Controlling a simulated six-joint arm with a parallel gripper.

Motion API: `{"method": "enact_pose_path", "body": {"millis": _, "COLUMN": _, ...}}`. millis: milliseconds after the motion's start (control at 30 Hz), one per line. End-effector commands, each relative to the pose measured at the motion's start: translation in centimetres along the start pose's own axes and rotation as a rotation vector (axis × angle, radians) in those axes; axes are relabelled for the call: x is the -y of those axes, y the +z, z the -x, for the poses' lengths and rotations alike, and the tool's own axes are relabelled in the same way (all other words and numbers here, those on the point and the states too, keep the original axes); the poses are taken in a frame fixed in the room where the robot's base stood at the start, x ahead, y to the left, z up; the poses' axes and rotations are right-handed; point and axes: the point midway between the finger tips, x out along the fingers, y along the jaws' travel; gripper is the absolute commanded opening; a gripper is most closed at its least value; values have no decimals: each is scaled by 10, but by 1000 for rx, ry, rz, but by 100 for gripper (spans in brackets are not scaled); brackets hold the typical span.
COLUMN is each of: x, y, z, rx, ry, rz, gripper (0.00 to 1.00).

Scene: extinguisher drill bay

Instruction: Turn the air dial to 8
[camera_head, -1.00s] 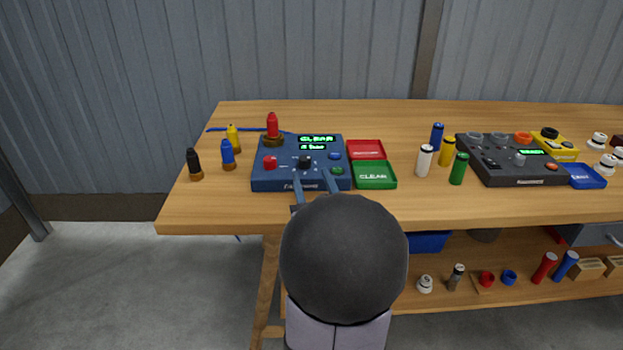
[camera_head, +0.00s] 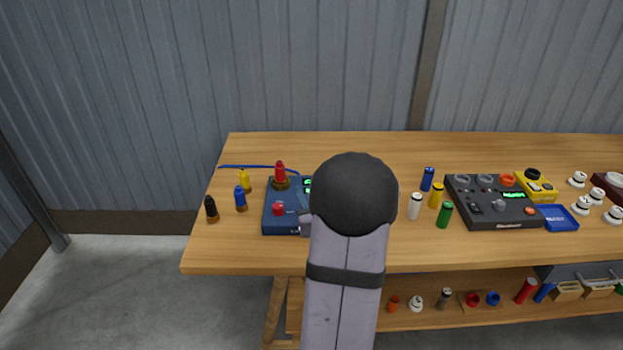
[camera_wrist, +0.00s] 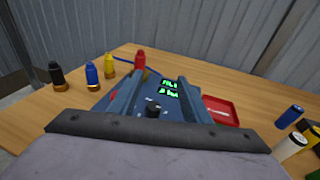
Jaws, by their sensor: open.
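The air dial appears to be the black knob (camera_wrist: 153,108) on a blue panel (camera_wrist: 140,100). In the head view the same panel (camera_head: 275,224) is mostly covered by my arm, and the knob is hidden. A green-lit display (camera_wrist: 170,88) sits beyond the knob; its text is too small to read surely. My gripper (camera_wrist: 158,84) is open and empty. Its two fingers reach over the panel, one on each side of the knob in the wrist view. I cannot tell whether they touch it.
Red (camera_head: 280,174), yellow (camera_head: 244,180), blue (camera_head: 240,198) and black (camera_head: 211,209) cylinders stand at the panel's left and back. A red tray (camera_wrist: 221,110) is right of it. A dark panel (camera_head: 490,205) and several small cylinders stand further right.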

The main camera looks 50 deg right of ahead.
Motion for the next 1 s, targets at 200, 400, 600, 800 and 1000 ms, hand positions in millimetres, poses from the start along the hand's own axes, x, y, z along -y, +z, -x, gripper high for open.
{"method": "enact_pose_path", "body": {"millis": 200, "x": -35, "y": 68, "z": -40, "rx": 18, "ry": 259, "rz": 197, "gripper": 44}}
{"method": "enact_pose_path", "body": {"millis": 400, "x": -75, "y": 79, "z": -58, "rx": 65, "ry": 562, "rz": 593, "gripper": 44}}
{"method": "enact_pose_path", "body": {"millis": 600, "x": -90, "y": 59, "z": -58, "rx": 153, "ry": 834, "rz": 1107, "gripper": 44}}
{"method": "enact_pose_path", "body": {"millis": 800, "x": -69, "y": 36, "z": -54, "rx": 281, "ry": 1077, "rz": 1704, "gripper": 44}}
{"method": "enact_pose_path", "body": {"millis": 1000, "x": -15, "y": 24, "z": -46, "rx": 453, "ry": 1343, "rz": 2340, "gripper": 44}}
